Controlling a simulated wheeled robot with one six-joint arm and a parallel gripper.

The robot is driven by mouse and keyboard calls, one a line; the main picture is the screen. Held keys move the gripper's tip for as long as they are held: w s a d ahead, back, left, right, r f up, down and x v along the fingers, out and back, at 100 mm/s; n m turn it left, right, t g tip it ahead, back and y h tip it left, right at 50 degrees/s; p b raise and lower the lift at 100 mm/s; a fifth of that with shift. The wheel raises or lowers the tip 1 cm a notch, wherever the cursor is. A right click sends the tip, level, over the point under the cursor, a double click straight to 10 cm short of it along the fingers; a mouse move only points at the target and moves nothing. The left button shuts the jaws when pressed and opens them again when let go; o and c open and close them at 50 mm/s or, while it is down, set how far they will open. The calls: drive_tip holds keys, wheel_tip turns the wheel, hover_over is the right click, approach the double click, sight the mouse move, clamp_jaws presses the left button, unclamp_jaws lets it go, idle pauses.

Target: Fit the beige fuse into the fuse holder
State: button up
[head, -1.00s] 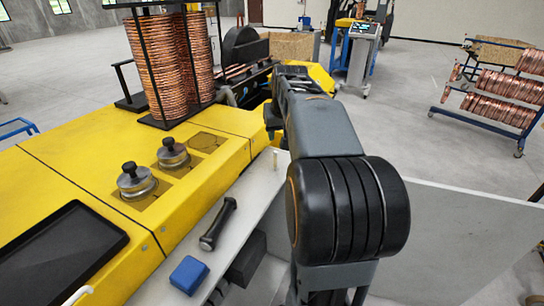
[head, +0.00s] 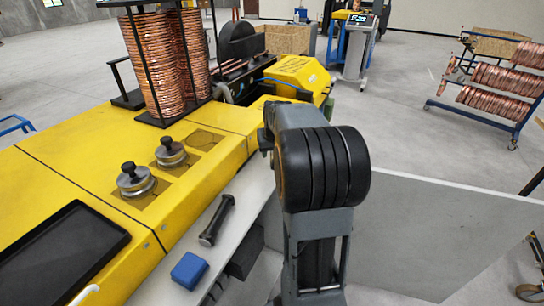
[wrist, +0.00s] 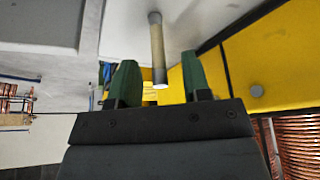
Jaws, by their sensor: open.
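The beige fuse (wrist: 157,48) is a slim cylinder standing on the light grey shelf (head: 232,222). In the wrist view, which looks upside down, it shows between the two green fingertips of my gripper (wrist: 159,72). The fingers are open, with a gap on each side of the fuse. In the head view my arm hides the fuse and most of my gripper. The yellow machine top (head: 100,147) has two round metal fittings with black knobs, a near one (head: 134,180) and a far one (head: 170,152). Beside them is an empty square recess (head: 203,138). I cannot tell which is the fuse holder.
Tall copper coils (head: 152,65) stand behind the fittings. A grey panel (head: 430,225) stands to the right of my arm.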

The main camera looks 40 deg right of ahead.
drive_tip(key=shift+f, duration=0.1)
clamp_jaws()
idle(0.3)
